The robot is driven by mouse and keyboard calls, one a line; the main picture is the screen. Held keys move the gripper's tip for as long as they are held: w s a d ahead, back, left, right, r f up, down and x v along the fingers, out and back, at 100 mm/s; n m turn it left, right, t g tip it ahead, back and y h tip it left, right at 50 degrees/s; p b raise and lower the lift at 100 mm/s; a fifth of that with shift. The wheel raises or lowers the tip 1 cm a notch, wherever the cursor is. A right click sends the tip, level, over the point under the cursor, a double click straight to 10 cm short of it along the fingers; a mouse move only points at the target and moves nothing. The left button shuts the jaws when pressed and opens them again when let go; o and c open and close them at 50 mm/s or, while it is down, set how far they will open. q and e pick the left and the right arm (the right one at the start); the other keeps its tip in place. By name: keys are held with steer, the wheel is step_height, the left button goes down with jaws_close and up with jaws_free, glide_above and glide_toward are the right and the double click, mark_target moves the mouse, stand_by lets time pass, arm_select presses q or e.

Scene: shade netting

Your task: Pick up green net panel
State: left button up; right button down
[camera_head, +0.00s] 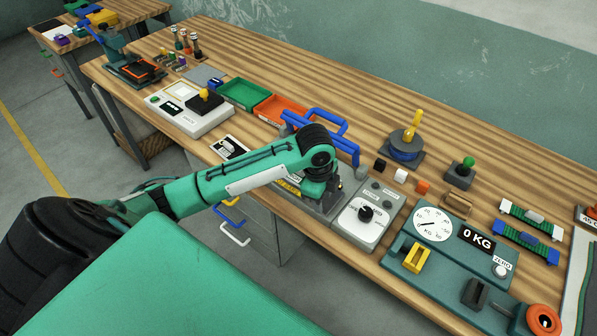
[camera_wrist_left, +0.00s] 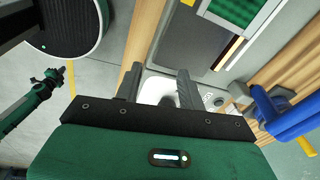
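Two green net strips lie on the bench at the right of the head view, one with pale end clips (camera_head: 530,216) and one with blue end clips (camera_head: 525,241). A green mesh-like patch (camera_wrist_left: 234,9) with a pale border shows at the top of the left wrist view; I cannot tell whether it is the panel. My left gripper (camera_head: 325,198) is over the bench's front edge, far left of the strips; its fingertips are hidden in the head view. In the left wrist view (camera_wrist_left: 158,78) its fingers are apart, with a white surface behind them. My right gripper is not seen.
A blue-handled device (camera_head: 320,122) stands close beside the left gripper. A white dial box (camera_head: 360,218) and a teal scale (camera_head: 450,262) lie between it and the strips. A drawer cabinet (camera_head: 270,222) is below. Bare bench lies behind the strips.

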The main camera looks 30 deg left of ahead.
arm_select(q)
step_height(320, 180, up, 11)
steer(key=m+g+y, duration=0.1)
steer(key=m, duration=0.1)
glide_above(297, 178)
steer(key=w+a, duration=0.2)
steer(key=f+p, duration=0.1)
steer(key=f, duration=0.3)
steer(key=f+p, duration=0.1)
steer(key=f, duration=0.3)
steer(key=shift+s+d, duration=0.1)
steer(key=shift+d, duration=0.1)
steer(key=shift+f+p, duration=0.45)
steer(key=shift+f, duration=0.05)
step_height(297, 178, down, 4)
steer(key=shift+a+f+p, duration=0.1)
steer(key=shift+p, duration=0.65)
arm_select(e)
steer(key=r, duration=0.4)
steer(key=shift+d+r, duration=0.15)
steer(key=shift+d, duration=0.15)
arm_select(q)
steer(key=shift+c, duration=0.4)
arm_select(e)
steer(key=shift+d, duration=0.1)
arm_select(q)
jaws_close()
